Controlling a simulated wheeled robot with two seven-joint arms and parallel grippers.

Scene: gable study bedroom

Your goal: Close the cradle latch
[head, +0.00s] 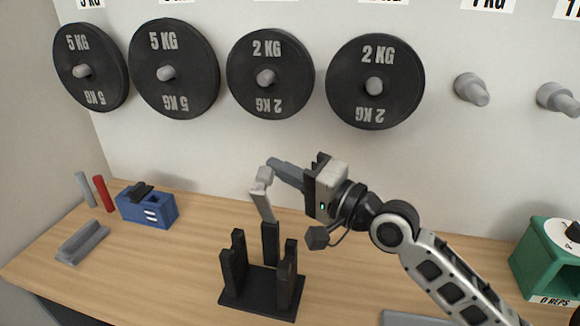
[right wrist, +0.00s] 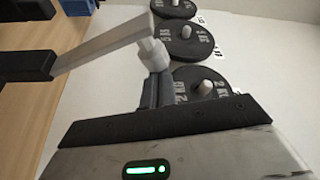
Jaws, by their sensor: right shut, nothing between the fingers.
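The black cradle (head: 230,297) stands on the wooden desk, with several upright posts on a flat base. Its grey latch arm (head: 261,204) rises steeply from the top of the rear post, raised clear of the front posts, and ends in a pale knob (head: 264,175). The latch arm also shows in the right wrist view (right wrist: 105,44), running from the black post to the knob (right wrist: 154,54). My right gripper (head: 273,164) is shut and empty, its fingertips right at the knob. I cannot tell whether they touch it. My left gripper is out of view.
A blue box (head: 150,210), a red stick (head: 103,194) and a grey channel-shaped block (head: 82,243) sit at the desk's left. A green dial box (head: 545,262) stands at the right. Black weight plates (head: 375,105) hang on the wall behind.

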